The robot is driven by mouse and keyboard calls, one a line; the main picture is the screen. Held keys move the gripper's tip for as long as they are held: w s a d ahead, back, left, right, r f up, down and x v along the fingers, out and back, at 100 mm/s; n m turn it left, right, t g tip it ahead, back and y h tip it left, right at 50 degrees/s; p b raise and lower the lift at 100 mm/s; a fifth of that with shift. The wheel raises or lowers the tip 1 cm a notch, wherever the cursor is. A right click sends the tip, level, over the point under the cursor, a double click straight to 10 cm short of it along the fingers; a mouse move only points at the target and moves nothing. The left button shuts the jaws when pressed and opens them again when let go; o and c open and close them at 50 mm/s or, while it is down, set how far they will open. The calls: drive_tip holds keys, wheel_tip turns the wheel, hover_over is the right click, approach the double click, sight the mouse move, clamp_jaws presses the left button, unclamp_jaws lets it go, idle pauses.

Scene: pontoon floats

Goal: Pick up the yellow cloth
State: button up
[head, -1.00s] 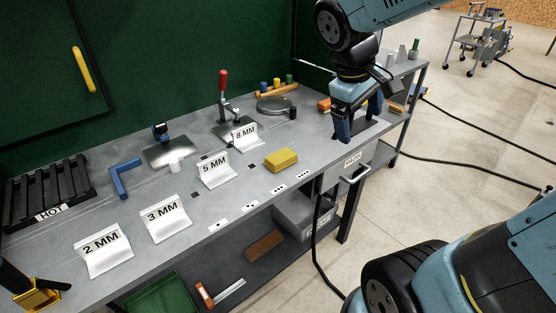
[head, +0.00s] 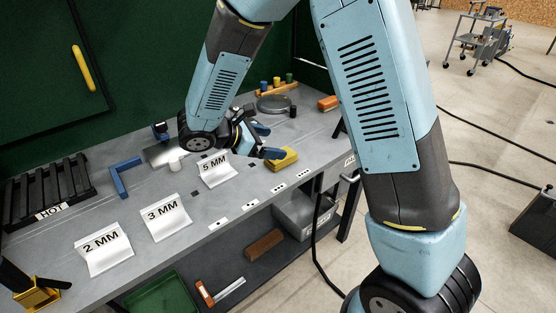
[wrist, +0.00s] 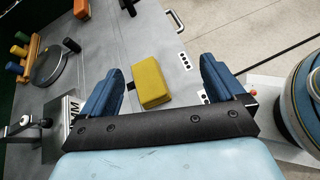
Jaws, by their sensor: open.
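The yellow cloth (head: 283,159) is a folded block lying flat on the grey workbench. In the wrist view the cloth (wrist: 151,83) lies ahead of and between my open blue fingers. My gripper (head: 268,141) is low over the bench, just left of and behind the cloth in the head view. One fingertip covers part of the cloth's left end there. In the wrist view my gripper (wrist: 163,78) is empty, and I cannot tell if a finger touches the cloth.
Signs marked 5 MM (head: 215,168), 3 MM (head: 166,217) and 2 MM (head: 103,249) stand along the bench. A blue angle piece (head: 125,176) and a black rack marked HOT (head: 47,190) lie at left. An orange block (head: 328,103) lies at the back right.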

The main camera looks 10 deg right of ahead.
sight(275, 166)
drive_tip(key=a+f+n, duration=0.1)
drive_tip(key=a, duration=0.1)
drive_tip(key=a+f+n+t, duration=0.1)
drive_tip(key=f, duration=0.1)
drive_tip(key=a+f+n+t, duration=0.1)
drive_tip(key=a, duration=0.1)
drive_tip(key=shift+w+a+f, duration=0.3)
drive_tip(key=shift+f, duration=0.25)
drive_tip(key=x, duration=1.3)
drive_tip(key=shift+w+d, duration=0.2)
drive_tip(key=shift+w, duration=0.05)
drive_tip(key=c, duration=1)
